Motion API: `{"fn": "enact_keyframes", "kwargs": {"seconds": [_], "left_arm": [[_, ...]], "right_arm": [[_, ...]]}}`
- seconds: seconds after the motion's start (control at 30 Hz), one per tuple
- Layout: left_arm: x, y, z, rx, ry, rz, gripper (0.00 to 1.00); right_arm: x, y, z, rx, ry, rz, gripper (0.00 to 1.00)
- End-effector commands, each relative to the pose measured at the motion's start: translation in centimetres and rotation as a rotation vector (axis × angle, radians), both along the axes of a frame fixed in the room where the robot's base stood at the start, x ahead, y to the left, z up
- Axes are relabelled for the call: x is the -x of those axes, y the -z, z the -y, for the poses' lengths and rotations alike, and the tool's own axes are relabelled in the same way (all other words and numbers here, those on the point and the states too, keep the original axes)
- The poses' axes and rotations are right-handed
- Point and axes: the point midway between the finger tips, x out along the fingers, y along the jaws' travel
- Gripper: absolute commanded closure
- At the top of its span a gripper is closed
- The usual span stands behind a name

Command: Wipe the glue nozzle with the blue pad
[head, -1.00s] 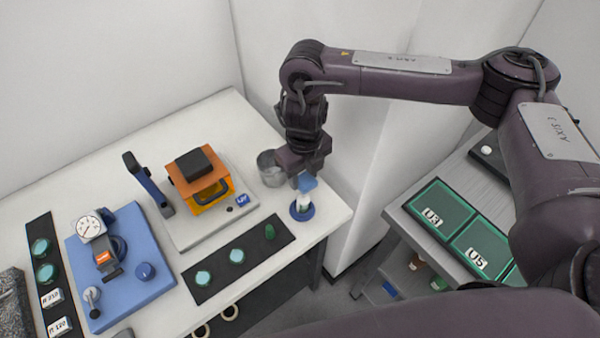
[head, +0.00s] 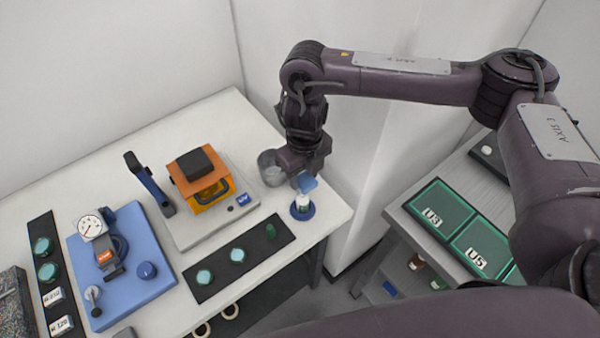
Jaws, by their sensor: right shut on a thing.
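The blue pad (head: 307,183) is in my right gripper (head: 303,174), which is shut on it and points down at the right end of the white table. The glue bottle (head: 302,202), white with a dark label, stands upright in a round blue holder (head: 303,213) right below the pad. The pad covers the top of the bottle, so the nozzle is hidden. I cannot tell whether pad and nozzle touch. My left gripper is not in view.
A grey metal cup (head: 270,170) stands close left of the right gripper. An orange UV box (head: 203,182) is further left. A dark strip with green discs (head: 240,257) lies in front. Green trays (head: 440,208) are on the right-hand bench.

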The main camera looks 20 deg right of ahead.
Motion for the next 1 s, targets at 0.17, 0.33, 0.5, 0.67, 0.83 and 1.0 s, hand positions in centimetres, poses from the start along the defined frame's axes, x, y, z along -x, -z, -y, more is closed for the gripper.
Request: {"fn": "enact_keyframes", "kwargs": {"seconds": [0.17,0.33,0.5,0.67,0.83,1.0], "left_arm": [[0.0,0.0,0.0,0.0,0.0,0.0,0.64],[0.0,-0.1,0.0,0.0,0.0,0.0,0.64],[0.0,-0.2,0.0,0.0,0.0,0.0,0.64],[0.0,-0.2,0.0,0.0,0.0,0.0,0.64],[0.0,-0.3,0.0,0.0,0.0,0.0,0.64],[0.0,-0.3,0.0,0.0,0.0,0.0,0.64]], "right_arm": [[0.0,0.0,0.0,0.0,-0.002,0.0,0.8],[0.0,0.0,-0.5,0.0,-0.001,0.0,0.8],[0.0,0.1,-1.1,0.0,-0.002,-0.001,0.8],[0.0,0.1,-1.2,0.0,-0.001,-0.001,0.8],[0.0,0.1,-0.7,0.001,0.0,-0.002,0.8],[0.1,0.1,-0.1,0.001,0.001,-0.002,0.8]]}}
